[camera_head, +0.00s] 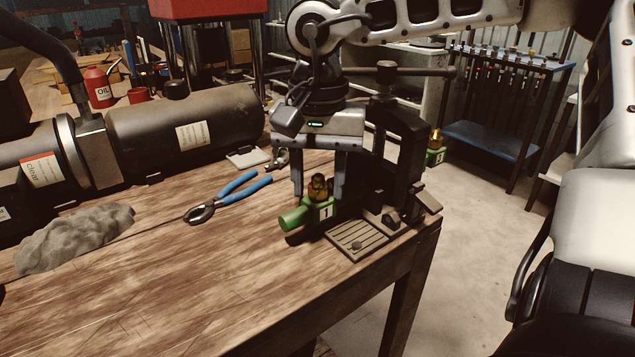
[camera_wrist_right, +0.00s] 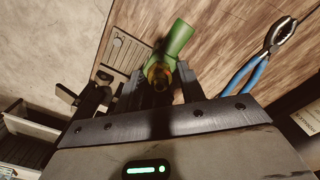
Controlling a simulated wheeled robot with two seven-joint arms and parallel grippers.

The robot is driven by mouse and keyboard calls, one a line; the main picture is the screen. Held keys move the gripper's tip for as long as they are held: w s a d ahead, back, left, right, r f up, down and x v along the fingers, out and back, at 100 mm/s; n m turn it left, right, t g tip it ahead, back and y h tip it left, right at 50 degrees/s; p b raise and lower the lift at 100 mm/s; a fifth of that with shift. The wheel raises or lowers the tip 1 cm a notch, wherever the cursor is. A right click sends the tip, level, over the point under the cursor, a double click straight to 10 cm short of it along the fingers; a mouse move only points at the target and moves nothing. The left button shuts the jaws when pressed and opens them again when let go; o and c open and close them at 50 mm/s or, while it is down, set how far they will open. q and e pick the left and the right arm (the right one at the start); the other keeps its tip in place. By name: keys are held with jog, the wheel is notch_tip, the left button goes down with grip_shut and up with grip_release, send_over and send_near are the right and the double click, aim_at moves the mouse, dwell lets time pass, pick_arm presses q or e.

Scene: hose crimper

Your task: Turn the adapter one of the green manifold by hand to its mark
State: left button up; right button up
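The green manifold (camera_head: 291,219), labelled 1, sits near the table's right front edge beside the dark vise. Its brass adapter (camera_head: 319,184) stands upright on top. In the right wrist view the green body (camera_wrist_right: 178,40) lies beyond the brass adapter (camera_wrist_right: 159,76). My right gripper (camera_head: 319,192) points down over the manifold, one finger on each side of the adapter. The fingers look apart from the adapter, with a gap showing in the head view. No mark on the manifold or adapter can be made out. My left gripper is not in view.
A dark vise (camera_head: 412,150) with a bar handle stands close to the right of the gripper. A grooved plate (camera_head: 352,238) lies before it. Blue-handled pliers (camera_head: 240,185), a grey rag (camera_head: 75,238) and a black cylinder (camera_head: 205,125) lie left. The front table is clear.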

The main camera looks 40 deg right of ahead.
grip_shut()
jog(key=n, duration=0.6)
jog(key=shift+n, duration=0.4)
jog(key=n, duration=0.5)
jog(key=shift+n, duration=0.4)
grip_release()
jog(key=shift+r, duration=0.15)
notch_tip(320, 180, up, 5)
jog(key=p, duration=0.4)
